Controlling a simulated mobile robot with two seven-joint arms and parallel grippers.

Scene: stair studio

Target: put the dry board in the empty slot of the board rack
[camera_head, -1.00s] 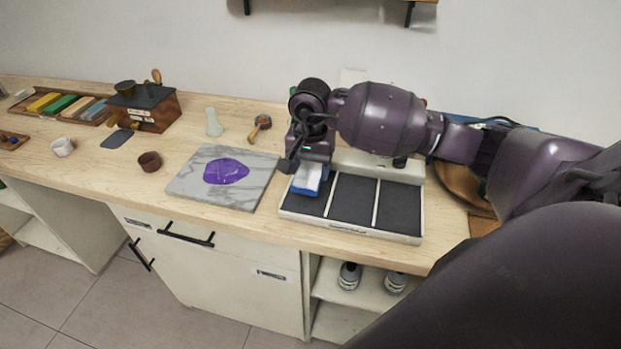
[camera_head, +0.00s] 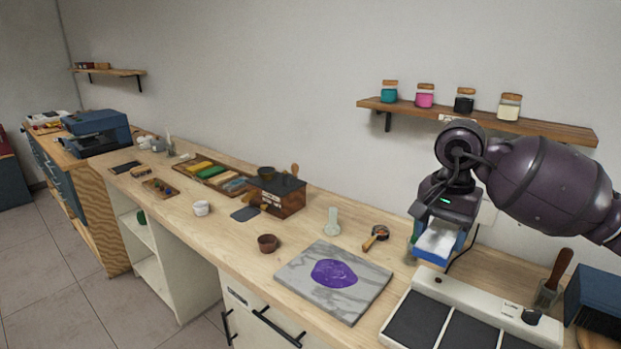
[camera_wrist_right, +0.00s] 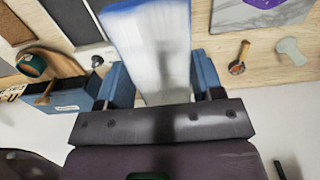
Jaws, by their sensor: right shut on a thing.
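My right gripper (camera_head: 437,243) is shut on a flat white board with blue edges (camera_wrist_right: 155,50), which I take to be the dry board. In the head view the board (camera_head: 438,238) hangs below the gripper, above the far left end of a pale unit with dark panels. In the right wrist view it sticks out from between the blue fingers (camera_wrist_right: 162,85) and is blurred. I cannot make out a board rack with an empty slot in either view. My left gripper is not in view.
The pale unit (camera_head: 467,291) stands at the front right. A marble slab (camera_head: 358,305) with a purple patch lies left of it, near a wooden-handled tool (camera_head: 376,238). A wooden box (camera_head: 278,196) and a tray of coloured blocks (camera_head: 215,173) stand further left. A shelf with jars (camera_head: 470,122) hangs above.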

